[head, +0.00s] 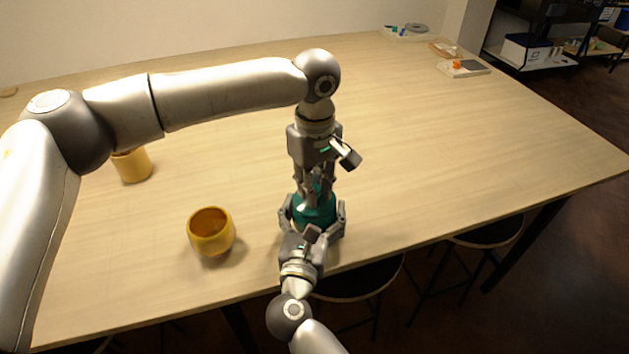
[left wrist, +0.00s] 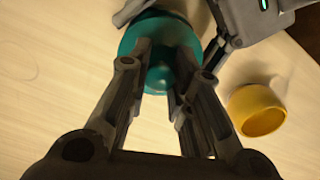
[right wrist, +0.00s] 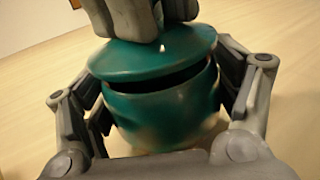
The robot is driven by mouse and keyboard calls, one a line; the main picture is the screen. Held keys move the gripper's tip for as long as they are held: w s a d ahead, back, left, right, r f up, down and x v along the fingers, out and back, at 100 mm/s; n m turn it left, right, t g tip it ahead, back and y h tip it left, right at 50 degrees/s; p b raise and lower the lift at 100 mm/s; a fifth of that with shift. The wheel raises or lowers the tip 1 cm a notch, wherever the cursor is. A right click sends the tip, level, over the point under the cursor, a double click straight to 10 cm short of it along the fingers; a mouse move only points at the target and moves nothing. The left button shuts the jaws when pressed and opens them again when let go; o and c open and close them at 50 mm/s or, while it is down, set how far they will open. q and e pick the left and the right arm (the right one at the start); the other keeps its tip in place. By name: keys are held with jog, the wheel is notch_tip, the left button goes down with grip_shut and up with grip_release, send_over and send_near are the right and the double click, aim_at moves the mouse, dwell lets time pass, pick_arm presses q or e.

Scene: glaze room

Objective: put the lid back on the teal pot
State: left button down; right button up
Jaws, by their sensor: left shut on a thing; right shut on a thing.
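The teal pot (head: 318,222) stands upright near the table's front edge; its body (right wrist: 165,118) fills the middle of the right wrist view. My right gripper (head: 313,220) is shut around the body, one finger on each side. The teal lid (right wrist: 150,62) is over the pot's mouth, seen from above in the left wrist view (left wrist: 150,33). A dark gap shows between lid and rim, wider at the right, so the lid looks tilted and not flush.
A yellow cup (head: 210,234) stands left of the pot, and a second yellow vessel (head: 133,167) is farther back, partly behind my left arm. Small trays (head: 463,69) lie at the far right corner. The table right of the pot is clear. Stools (head: 357,281) stand below the front edge.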

pick_arm(q)
jog(key=shift+f, duration=0.65)
dwell(0.4)
jog(key=c, duration=1.2)
grip_release()
jog(key=shift+c, duration=0.2)
notch_tip(320, 180, up, 12)
pick_arm(e)
jog(key=o, duration=1.3)
jog(key=shift+o, duration=0.2)
